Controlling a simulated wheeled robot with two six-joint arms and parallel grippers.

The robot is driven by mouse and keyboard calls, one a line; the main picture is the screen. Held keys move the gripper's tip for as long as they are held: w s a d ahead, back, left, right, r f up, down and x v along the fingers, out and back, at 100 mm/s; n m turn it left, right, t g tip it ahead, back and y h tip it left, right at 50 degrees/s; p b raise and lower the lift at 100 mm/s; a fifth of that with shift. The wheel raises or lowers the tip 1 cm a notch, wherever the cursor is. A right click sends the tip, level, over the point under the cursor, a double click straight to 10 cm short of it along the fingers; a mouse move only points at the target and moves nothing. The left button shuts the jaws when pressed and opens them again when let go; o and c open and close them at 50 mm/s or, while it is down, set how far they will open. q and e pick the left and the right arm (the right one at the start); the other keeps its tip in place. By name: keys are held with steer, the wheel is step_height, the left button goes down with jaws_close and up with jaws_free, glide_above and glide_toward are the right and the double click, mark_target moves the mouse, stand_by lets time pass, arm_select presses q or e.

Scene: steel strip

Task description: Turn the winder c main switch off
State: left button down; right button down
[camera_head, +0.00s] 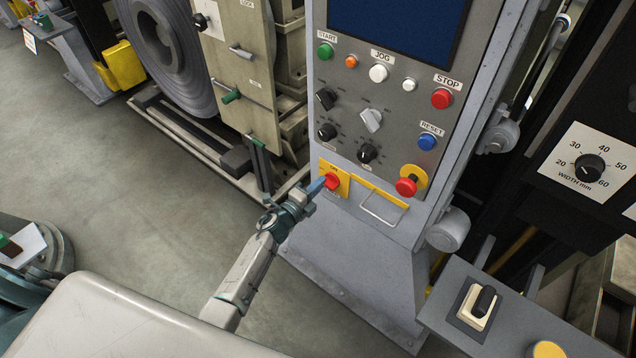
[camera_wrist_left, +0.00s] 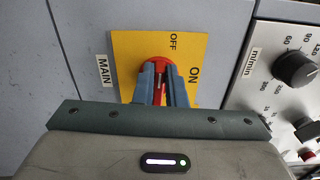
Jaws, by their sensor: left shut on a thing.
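A red rotary switch handle (camera_head: 332,181) sits on a yellow plate (camera_head: 343,190) low on the grey control panel. In the left wrist view the red handle (camera_wrist_left: 158,63) sits on the yellow plate (camera_wrist_left: 128,48), marked OFF above the handle and ON to its right, with a MAIN label beside it. My left gripper (camera_head: 321,186) reaches the switch from the left. Its blue fingers (camera_wrist_left: 161,80) are shut on the red handle, one on each side. They hide much of the handle, so I cannot tell which mark it points to. My right gripper is not in view.
A red emergency-stop button (camera_head: 406,187) on a yellow disc and a metal loop (camera_head: 382,208) are right of the switch. Black knobs (camera_head: 367,153) and START, STOP and RESET buttons lie above. A coil machine (camera_head: 175,55) stands left. Open floor (camera_head: 130,190) lies left of my arm.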

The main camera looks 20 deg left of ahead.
arm_select(q)
steer(key=shift+f+n, duration=0.15)
steer(key=shift+n, duration=0.25)
steer(key=c, duration=1.5)
jaws_free()
steer(key=shift+s, duration=0.15)
steer(key=shift+b+v, duration=0.55)
steer(key=shift+v, duration=4.8)
